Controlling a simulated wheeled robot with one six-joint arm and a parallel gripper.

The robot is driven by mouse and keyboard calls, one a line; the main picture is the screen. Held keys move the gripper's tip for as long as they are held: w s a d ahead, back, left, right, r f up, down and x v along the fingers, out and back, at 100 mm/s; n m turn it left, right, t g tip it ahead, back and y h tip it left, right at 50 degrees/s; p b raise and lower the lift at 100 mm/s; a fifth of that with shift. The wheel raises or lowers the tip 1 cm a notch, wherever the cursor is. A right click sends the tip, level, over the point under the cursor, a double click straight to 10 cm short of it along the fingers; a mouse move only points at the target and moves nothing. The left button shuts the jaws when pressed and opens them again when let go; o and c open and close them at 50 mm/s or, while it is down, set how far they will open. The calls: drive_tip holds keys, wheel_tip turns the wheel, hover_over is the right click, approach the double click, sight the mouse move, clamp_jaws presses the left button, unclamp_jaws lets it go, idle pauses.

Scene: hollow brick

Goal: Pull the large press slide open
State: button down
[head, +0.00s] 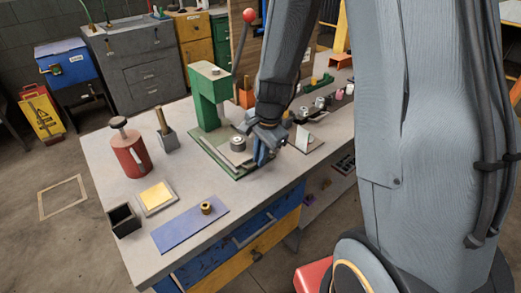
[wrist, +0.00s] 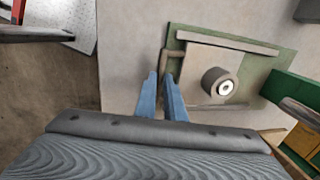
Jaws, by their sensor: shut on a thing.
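The large press (head: 207,92) is a green frame on a green base, with a lever ending in a red ball. Its slide, a flat grey plate (wrist: 197,76), lies on the green base (wrist: 258,52) and carries a round grey part with a pale centre (wrist: 220,87); this part also shows in the head view (head: 238,143). My gripper (head: 262,155) is at the slide's near side. In the wrist view its blue fingers (wrist: 161,75) are shut on the slide's thin handle (wrist: 165,62), partly hidden between the fingertips. How far the slide is out is unclear.
On the bench (head: 108,160) stand a red can (head: 130,155), a grey block with a wooden handle (head: 168,140), a yellow-topped plate (head: 157,196), a black box (head: 123,221) and a blue mat (head: 188,226). Several small parts stand to the right. Bare bench lies in front of the press.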

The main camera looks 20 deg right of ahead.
drive_tip(key=shift+s+d, duration=0.1)
drive_tip(key=shift+s, duration=0.2)
drive_tip(key=c, duration=1.8)
unclamp_jaws()
drive_tip(key=shift+c, duration=0.2)
drive_tip(key=shift+r, duration=0.15)
wheel_tip(320, 180, up, 7)
drive_tip(key=s, duration=0.1)
drive_tip(key=shift+s+d+r, duration=0.2)
drive_tip(key=shift+d, duration=0.1)
drive_tip(key=s+n, duration=1.1)
drive_tip(key=n, duration=0.2)
drive_tip(key=shift+s+n+g+h, duration=0.2)
drive_tip(key=shift+n+g+h, duration=0.1)
drive_tip(key=shift+h, duration=0.1)
